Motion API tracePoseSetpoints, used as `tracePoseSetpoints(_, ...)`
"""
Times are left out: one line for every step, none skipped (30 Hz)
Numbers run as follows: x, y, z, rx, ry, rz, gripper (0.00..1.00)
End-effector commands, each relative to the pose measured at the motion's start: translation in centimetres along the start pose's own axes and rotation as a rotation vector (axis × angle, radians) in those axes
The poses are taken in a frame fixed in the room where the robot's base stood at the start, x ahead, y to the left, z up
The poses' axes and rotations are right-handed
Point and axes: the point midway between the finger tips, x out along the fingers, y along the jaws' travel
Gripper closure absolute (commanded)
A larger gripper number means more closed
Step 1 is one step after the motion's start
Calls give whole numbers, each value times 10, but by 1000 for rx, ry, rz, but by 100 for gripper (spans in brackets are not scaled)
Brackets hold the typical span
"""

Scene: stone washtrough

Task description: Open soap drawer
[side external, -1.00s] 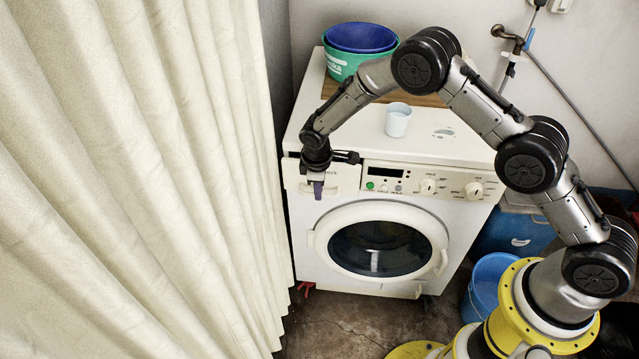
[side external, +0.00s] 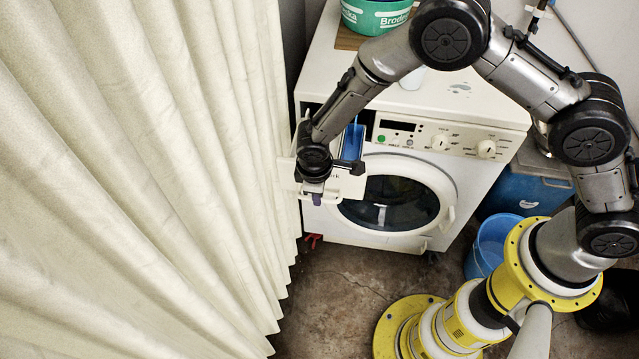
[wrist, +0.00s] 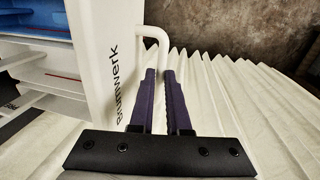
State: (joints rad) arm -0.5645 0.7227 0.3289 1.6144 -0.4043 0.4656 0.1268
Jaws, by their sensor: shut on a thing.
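The soap drawer stands pulled out from the upper left of the washing machine's front. Its white front panel (side external: 349,187) is in the side view, and the lettered panel (wrist: 100,50) fills the left of the wrist view. Blue lining (side external: 353,141) shows inside it, also in the wrist view (wrist: 30,25). My gripper (side external: 317,199) is at the drawer front. In the wrist view its purple fingers (wrist: 159,75) are shut around the white bar handle (wrist: 162,42). My arm hides part of the drawer in the side view.
The washing machine (side external: 470,103) has a control panel right of the drawer and a round door (side external: 390,203) below. A pleated cream curtain (side external: 150,180) hangs close on the left. A green tub (side external: 375,17) stands on top. A blue bucket (side external: 490,250) stands on the floor.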

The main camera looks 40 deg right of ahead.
Motion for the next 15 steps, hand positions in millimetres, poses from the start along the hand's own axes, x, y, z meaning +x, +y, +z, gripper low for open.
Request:
tracePoseSetpoints(-1, -1, 0, 0, 0, 0, 100)
tracePoseSetpoints(-1, -1, 0, 0, 0, 0, 100)
tracePoseSetpoints(-1, -2, 0, 0, 0, 0, 100)
tracePoseSetpoints(-1, -2, 0, 1, 0, 0, 100)
tracePoseSetpoints(-1, -2, 0, 1, 0, 0, 100)
tracePoseSetpoints(-1, -1, 0, 1, 0, 0, 100)
tracePoseSetpoints(-1, -1, 0, 1, 0, 0, 100)
tracePoseSetpoints(-1, -1, 0, 1, 0, 0, 100)
tracePoseSetpoints(-1, -1, 0, 1, 0, 0, 100)
tracePoseSetpoints(-1, -1, 0, 0, 0, 0, 100)
tracePoseSetpoints(-1, -1, 0, 0, 0, 0, 84)
tracePoseSetpoints(-1, -1, 0, 0, 0, 0, 76)
tracePoseSetpoints(-1, -1, 0, 0, 0, 0, 71)
tracePoseSetpoints(-1, -1, 0, 0, 0, 0, 66)
tracePoseSetpoints(-1, -1, 0, 0, 0, 0, 58)
